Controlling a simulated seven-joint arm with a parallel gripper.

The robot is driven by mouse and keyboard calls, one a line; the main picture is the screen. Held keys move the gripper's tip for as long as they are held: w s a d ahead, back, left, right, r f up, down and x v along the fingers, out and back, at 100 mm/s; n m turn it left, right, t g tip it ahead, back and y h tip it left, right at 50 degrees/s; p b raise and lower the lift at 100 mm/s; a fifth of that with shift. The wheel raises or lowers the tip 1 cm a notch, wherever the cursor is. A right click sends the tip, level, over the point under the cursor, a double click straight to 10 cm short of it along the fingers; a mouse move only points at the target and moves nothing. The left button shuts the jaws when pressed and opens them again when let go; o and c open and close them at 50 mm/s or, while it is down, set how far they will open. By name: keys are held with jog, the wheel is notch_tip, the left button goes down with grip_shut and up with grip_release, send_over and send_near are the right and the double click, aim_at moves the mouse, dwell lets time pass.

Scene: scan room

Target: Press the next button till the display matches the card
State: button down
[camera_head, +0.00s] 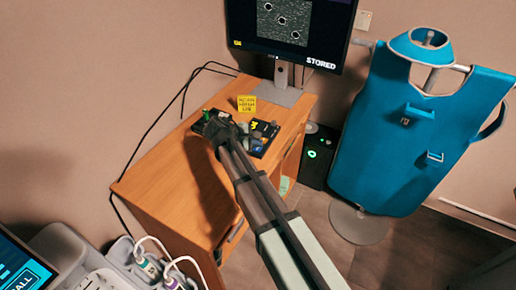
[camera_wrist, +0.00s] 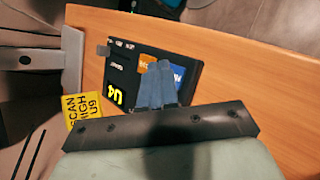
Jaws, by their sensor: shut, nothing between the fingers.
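The black control panel (camera_head: 262,140) lies on the wooden desk; it also shows in the wrist view (camera_wrist: 122,72). Its small display (camera_wrist: 115,93) shows yellow characters that look like U4, seen at an angle. An orange button (camera_wrist: 147,62) and a blue button (camera_wrist: 180,77) are partly hidden by my fingers; the blue one's label is mostly covered. The yellow card (camera_head: 246,103) stands behind the panel and reads SCAN HIGH U9 in the wrist view (camera_wrist: 83,108). My gripper (camera_wrist: 157,82) is shut and empty, its tips over the panel by these buttons. Contact cannot be told.
A monitor (camera_head: 283,25) on a stand at the desk's back shows a grey scan and STORED. A black box (camera_head: 318,160) and a blue apron on a stand (camera_head: 395,130) are to the right.

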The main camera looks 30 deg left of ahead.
aim_at(256, 150)
jog(key=shift+f, duration=0.4)
dwell(0.4)
jog(key=shift+r, duration=0.85)
jog(key=shift+r, duration=0.1)
jog(key=shift+r, duration=2.4)
